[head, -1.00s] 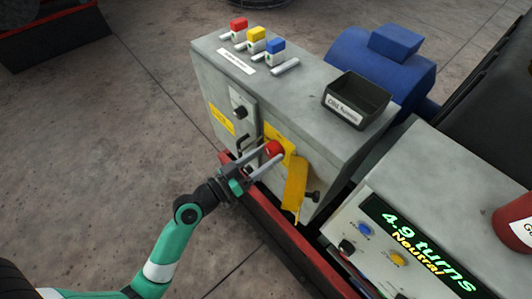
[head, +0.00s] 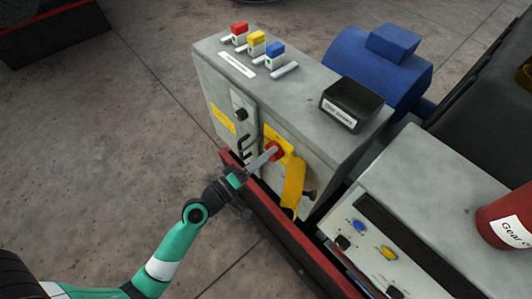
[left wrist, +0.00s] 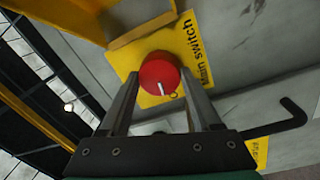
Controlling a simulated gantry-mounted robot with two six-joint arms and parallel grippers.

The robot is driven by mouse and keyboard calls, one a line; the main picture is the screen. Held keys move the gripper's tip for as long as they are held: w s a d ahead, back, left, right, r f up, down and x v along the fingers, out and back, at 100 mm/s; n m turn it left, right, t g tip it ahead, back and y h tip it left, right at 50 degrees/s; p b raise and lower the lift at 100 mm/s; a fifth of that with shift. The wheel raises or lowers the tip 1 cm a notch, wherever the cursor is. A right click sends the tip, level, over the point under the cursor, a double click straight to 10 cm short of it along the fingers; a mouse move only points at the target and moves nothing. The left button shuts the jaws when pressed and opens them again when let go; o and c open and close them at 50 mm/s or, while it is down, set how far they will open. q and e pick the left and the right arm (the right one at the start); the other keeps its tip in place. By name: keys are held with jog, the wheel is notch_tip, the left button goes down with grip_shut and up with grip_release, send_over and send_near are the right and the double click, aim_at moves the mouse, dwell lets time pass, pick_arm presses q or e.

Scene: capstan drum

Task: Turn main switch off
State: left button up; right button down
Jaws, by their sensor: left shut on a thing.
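The main switch is a round red knob (head: 276,150) on a yellow plate (head: 285,139) on the grey cabinet's front. In the left wrist view the knob (left wrist: 158,78) shows a white pointer mark at its lower edge, and the yellow plate (left wrist: 198,62) carries part of the label "Main switch". My left gripper (head: 267,156) is shut on the red knob, with one finger on each side of it in the left wrist view (left wrist: 160,92). In the head view the fingers line up almost edge-on. My right gripper is in neither view.
A yellow flap (head: 293,183) hangs beside the knob, and a black hooked handle (head: 244,146) is to its left. A red rail (head: 285,235) runs below the cabinet.

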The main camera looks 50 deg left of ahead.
pick_arm(q)
jog(key=shift+n, duration=0.8)
jog(key=o, duration=1.4)
jog(key=shift+c, duration=0.2)
jog(key=s+b, duration=0.3)
jog(key=s, duration=0.8)
jog(key=shift+s+d+f, duration=0.15)
jog(key=shift+s+f, duration=0.15)
jog(key=shift+s, duration=0.05)
